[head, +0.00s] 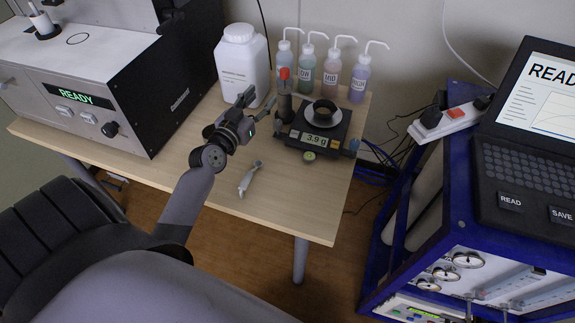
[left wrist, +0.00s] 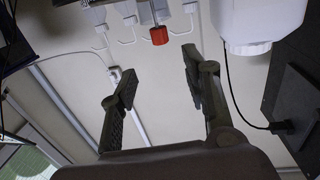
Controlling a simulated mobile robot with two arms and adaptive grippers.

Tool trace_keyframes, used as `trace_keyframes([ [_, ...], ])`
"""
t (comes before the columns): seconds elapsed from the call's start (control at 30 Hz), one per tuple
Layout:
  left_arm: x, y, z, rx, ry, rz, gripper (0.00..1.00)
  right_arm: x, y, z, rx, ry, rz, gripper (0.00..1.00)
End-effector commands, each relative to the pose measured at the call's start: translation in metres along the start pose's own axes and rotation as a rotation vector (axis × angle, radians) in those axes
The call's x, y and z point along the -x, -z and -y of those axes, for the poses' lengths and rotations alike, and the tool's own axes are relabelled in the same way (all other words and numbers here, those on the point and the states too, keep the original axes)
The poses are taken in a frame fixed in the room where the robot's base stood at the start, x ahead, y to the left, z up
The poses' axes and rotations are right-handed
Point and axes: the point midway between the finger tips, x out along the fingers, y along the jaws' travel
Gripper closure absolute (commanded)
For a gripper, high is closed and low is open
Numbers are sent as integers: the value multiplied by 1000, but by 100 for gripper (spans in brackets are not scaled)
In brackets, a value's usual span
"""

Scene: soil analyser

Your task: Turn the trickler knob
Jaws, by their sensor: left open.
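A dark upright post (head: 284,103) with a red knob (head: 284,74) on top stands at the left side of the black scale (head: 325,124); I take this to be the trickler. My left gripper (head: 257,102) is open and empty above the table, left of the post. In the left wrist view, which looks upside down, the red knob (left wrist: 159,36) lies beyond the open fingertips, roughly between them and apart from both. My right gripper is not in view.
A white jug (head: 243,62) and several wash bottles (head: 331,72) stand behind. A black-sided analyser (head: 150,90) is on the left. A small pale tool (head: 249,178) lies on the table (head: 300,205) in front. A blue rack with a laptop (head: 530,150) stands right.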

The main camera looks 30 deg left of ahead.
Motion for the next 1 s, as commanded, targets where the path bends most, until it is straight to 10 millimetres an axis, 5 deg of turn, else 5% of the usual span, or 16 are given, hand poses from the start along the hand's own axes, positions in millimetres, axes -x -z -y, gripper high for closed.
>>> trace_keyframes([
  [0.2,46,-3,0,-3,0,3,56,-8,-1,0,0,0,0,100],
  [0.57,60,-34,-63,-28,-153,171,56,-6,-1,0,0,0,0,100],
  [1.0,99,-78,-126,-70,-294,413,56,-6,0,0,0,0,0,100],
])
